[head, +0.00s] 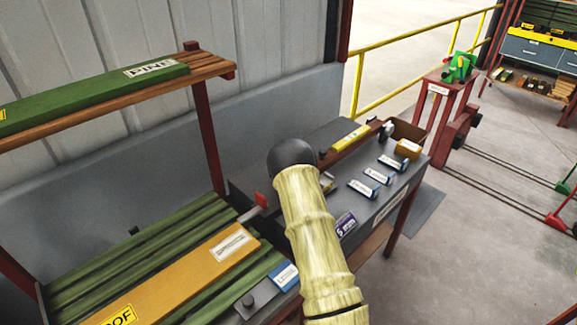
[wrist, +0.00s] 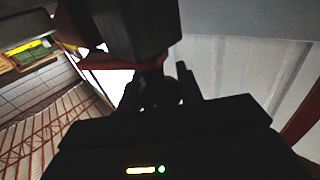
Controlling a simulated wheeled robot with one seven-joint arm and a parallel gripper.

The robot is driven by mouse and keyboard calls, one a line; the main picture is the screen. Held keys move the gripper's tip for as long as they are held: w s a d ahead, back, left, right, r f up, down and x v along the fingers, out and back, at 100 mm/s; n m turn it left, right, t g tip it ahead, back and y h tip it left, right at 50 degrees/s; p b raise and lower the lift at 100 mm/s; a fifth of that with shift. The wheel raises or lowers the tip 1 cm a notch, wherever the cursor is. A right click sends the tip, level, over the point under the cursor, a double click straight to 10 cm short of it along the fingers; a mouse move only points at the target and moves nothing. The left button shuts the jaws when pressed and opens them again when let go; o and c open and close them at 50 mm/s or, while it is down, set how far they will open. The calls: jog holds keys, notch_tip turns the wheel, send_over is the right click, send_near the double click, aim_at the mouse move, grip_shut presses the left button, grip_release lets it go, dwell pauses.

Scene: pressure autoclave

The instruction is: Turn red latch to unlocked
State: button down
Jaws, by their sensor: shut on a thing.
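In the wrist view, my gripper (wrist: 158,90) is dark, with its two fingers close around a dark, shadowed end. A red bar (wrist: 120,63), which looks like the red latch, runs from the left to just beyond the fingers, under a dark block (wrist: 145,22). The grip itself is in deep shadow. In the head view, my pale arm and its dark round joint cover the gripper. A small red piece (head: 261,200) shows left of the arm at the end of a pale rod; I cannot tell whether it is part of the latch.
A long grey bench (head: 392,185) with labelled parts runs behind and right of my arm. Green slats and an orange board (head: 195,268) lie at front left, below a wooden shelf (head: 205,66). A yellow railing (head: 420,60) stands behind. The floor at right is mostly open.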

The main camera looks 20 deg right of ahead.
jog(key=shift+a, duration=0.1)
jog(key=c, duration=0.9)
grip_release()
jog(key=shift+s, duration=0.15)
jog(key=b+v, duration=0.3)
jog(key=v, duration=1.4)
jog(key=shift+a, duration=0.1)
